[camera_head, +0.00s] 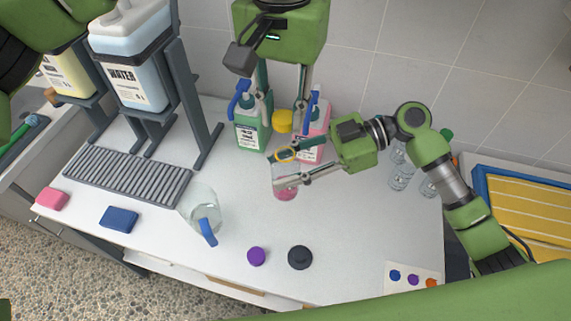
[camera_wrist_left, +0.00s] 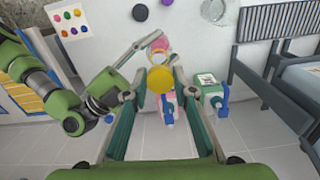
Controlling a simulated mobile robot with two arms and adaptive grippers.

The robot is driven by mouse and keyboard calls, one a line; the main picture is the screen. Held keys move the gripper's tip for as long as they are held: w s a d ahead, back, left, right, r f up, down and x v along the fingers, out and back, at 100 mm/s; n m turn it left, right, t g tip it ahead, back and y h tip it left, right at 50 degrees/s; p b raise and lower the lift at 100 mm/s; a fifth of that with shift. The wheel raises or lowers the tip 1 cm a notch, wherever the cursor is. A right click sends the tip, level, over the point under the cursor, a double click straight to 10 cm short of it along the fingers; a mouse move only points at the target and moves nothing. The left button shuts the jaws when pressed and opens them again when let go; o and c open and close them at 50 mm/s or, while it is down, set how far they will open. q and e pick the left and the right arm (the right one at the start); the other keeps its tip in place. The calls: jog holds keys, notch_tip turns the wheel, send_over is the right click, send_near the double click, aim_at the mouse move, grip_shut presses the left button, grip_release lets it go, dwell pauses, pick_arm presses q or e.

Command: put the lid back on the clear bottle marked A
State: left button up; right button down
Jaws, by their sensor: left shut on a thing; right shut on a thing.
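My left gripper (camera_head: 283,112) comes down from the top of the head view. It is shut on a yellow lid (camera_head: 283,122), which also shows between the fingers in the left wrist view (camera_wrist_left: 160,79). My right gripper (camera_head: 287,168) reaches in from the right and is shut on a clear bottle (camera_head: 286,191) with pink contents. The bottle also shows partly in the left wrist view (camera_wrist_left: 158,46), beyond the lid. In the head view the lid appears just above the bottle's mouth, apart from it. The fingers cover much of the bottle, and I cannot read a letter on it.
A green pump bottle (camera_head: 252,125) and a pink pump bottle (camera_head: 316,130) stand behind. A jug (camera_head: 203,205), purple lid (camera_head: 256,256) and black lid (camera_head: 300,257) are in front. Clear bottles (camera_head: 401,177) stand right. A slatted rack (camera_head: 128,178) lies left. The right front table is mostly clear.

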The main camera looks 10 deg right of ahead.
aim_at(283, 150)
dwell(0.4)
pick_arm(q)
jog(key=shift+f, duration=1.95)
jog(key=shift+f, duration=0.85)
jog(key=shift+f, duration=0.55)
